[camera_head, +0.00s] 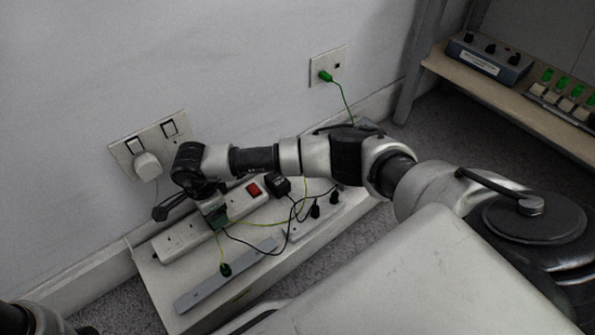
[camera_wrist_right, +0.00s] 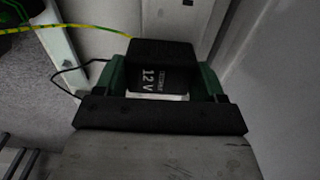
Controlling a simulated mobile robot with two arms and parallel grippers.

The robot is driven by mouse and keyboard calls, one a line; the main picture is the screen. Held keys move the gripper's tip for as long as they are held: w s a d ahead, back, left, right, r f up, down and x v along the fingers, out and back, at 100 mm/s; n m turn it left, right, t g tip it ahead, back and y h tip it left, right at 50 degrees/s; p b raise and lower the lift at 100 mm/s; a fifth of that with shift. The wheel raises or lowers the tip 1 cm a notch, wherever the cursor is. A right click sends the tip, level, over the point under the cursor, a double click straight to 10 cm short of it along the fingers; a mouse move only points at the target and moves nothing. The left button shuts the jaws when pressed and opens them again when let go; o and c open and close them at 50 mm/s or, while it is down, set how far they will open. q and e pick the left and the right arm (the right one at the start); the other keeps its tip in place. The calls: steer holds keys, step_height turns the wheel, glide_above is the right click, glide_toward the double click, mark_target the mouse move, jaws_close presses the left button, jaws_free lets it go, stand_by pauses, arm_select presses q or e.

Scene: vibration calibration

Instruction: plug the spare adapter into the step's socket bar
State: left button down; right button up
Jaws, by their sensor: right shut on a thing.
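My right gripper (camera_head: 216,219) reaches in from the right and points down over the white socket bar (camera_head: 178,243) on the step (camera_head: 160,286). In the wrist view my right gripper (camera_wrist_right: 165,85) has its green fingers shut on the black spare adapter (camera_wrist_right: 150,80), marked 12 V. In the head view the adapter is mostly hidden by the gripper, and I cannot tell whether it touches the bar. The bar has a red switch (camera_head: 254,190) at its right end and bare sockets left of my gripper.
A black block (camera_head: 278,184) sits near the switch. Black plugs (camera_head: 315,211) stand in a second white strip. Loose cords cross the step. A wall socket (camera_head: 148,165) holds a white plug. A shelf stands right.

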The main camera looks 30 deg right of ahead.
steer(key=shift+f, duration=0.1)
steer(key=o, duration=1)
steer(key=shift+r+p, duration=2.05)
steer(key=shift+r, duration=0.55)
